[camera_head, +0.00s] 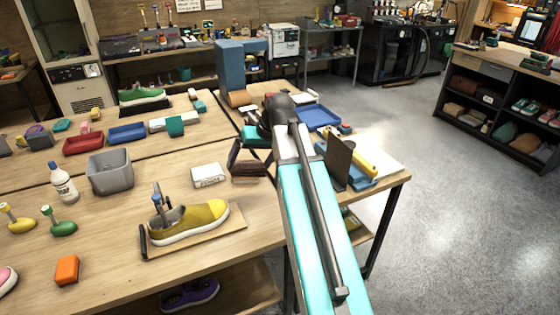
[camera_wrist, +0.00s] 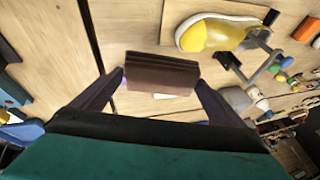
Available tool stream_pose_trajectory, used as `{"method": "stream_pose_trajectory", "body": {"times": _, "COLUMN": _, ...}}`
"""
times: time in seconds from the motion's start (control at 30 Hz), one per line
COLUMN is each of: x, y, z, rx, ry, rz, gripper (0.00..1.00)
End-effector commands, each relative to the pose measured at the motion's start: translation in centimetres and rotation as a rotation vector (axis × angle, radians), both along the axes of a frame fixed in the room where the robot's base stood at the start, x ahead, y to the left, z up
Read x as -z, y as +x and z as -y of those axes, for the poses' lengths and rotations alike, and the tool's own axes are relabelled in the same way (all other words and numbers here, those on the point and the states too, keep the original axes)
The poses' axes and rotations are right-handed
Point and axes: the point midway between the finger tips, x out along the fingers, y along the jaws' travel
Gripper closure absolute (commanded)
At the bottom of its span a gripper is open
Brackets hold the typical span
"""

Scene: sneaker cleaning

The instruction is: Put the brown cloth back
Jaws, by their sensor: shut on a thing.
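The brown cloth (camera_head: 249,171) is a folded, layered block at the middle of the workbench in the head view. In the wrist view the cloth (camera_wrist: 162,72) lies between the two fingertips of my gripper (camera_wrist: 161,82), with a fingertip at each end. My gripper (camera_head: 247,162) is shut on it. Whether the cloth touches the table or hangs just above it, I cannot tell. My arm covers part of the table to the right of the cloth.
A white block (camera_head: 208,175) lies just left of the cloth. A yellow sneaker (camera_head: 190,222) stands on a board in front. A grey bin (camera_head: 110,172) and white bottle (camera_head: 62,182) stand further left. A blue tray (camera_head: 317,117) lies behind my arm. Bare wood shows around the white block.

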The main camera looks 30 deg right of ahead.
Motion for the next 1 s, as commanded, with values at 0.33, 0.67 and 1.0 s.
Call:
{"method": "stream_pose_trajectory", "body": {"times": 0.33, "x": -0.1, "y": 0.5, "z": -10.1, "rx": -0.151, "ry": -0.001, "rz": 0.001, "gripper": 0.25}}
{"method": "stream_pose_trajectory", "body": {"times": 0.67, "x": -0.3, "y": 0.3, "z": -12.5, "rx": -0.185, "ry": -0.001, "rz": 0.001, "gripper": 0.25}}
{"method": "stream_pose_trajectory", "body": {"times": 1.0, "x": -0.3, "y": 0.3, "z": -12.4, "rx": -0.183, "ry": 0.0, "rz": 0.0, "gripper": 0.25}}
